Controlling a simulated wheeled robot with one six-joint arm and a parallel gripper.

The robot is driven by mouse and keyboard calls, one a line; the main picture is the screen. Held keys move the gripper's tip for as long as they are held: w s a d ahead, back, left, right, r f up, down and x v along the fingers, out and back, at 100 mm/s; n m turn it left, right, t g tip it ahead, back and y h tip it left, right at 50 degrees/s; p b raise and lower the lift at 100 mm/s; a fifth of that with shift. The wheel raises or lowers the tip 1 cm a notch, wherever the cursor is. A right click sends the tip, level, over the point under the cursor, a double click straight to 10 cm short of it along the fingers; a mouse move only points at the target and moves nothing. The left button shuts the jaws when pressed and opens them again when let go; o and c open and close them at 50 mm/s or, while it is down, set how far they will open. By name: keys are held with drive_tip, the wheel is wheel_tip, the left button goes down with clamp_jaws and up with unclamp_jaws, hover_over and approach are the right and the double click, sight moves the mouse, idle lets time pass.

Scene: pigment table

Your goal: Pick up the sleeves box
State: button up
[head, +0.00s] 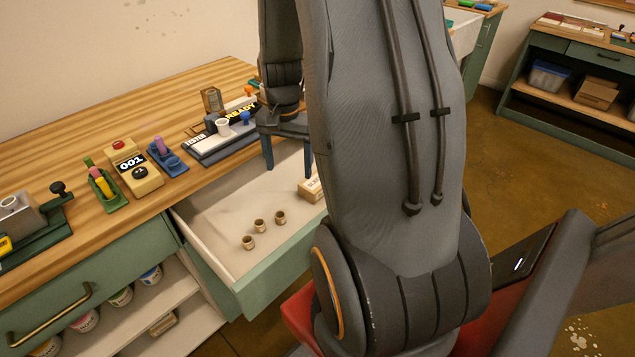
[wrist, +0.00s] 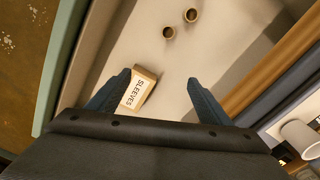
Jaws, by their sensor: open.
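The sleeves box (wrist: 139,89) is a small tan carton with a white label reading SLEEVES. It lies in the open drawer (head: 219,222). In the head view the box (head: 312,188) shows at the drawer's right end, partly hidden behind my arm. My gripper (head: 289,163) is open above the drawer, with its fingers pointing down. In the wrist view the box lies between the two fingers of my gripper (wrist: 160,88), closer to the left finger. I see no contact between the fingers and the box.
Several small brass-coloured cups (head: 259,225) stand in the drawer, left of the box. The wooden worktop (head: 80,142) behind carries a yellow device (head: 134,168), a black READY tray (head: 222,140) and a white cup (wrist: 299,137). The drawer's walls surround the box.

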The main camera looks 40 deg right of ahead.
sight(315, 180)
drive_tip(key=d+f+m, duration=0.1)
drive_tip(key=d, duration=0.2)
drive_tip(key=d+f+m, duration=0.1)
drive_tip(key=d+m, duration=0.1)
drive_tip(key=d+f+m, duration=0.1)
drive_tip(key=d+f, duration=0.1)
drive_tip(key=d, duration=0.1)
drive_tip(key=shift+d+f, duration=0.1)
drive_tip(key=shift+d, duration=0.2)
wheel_tip(315, 180, down, 2)
drive_tip(key=shift+d+f+p, duration=0.1)
drive_tip(key=shift+p, duration=0.3)
drive_tip(key=f, duration=0.1)
drive_tip(key=f+p, duration=0.1)
drive_tip(key=f, duration=0.2)
drive_tip(key=shift+s+d+f, duration=0.1)
drive_tip(key=shift+s+d, duration=0.15)
drive_tip(key=shift+d, duration=0.15)
drive_tip(key=shift+f, duration=0.6)
drive_tip(key=c, duration=1.2)
drive_tip(key=shift+w+r, duration=0.1)
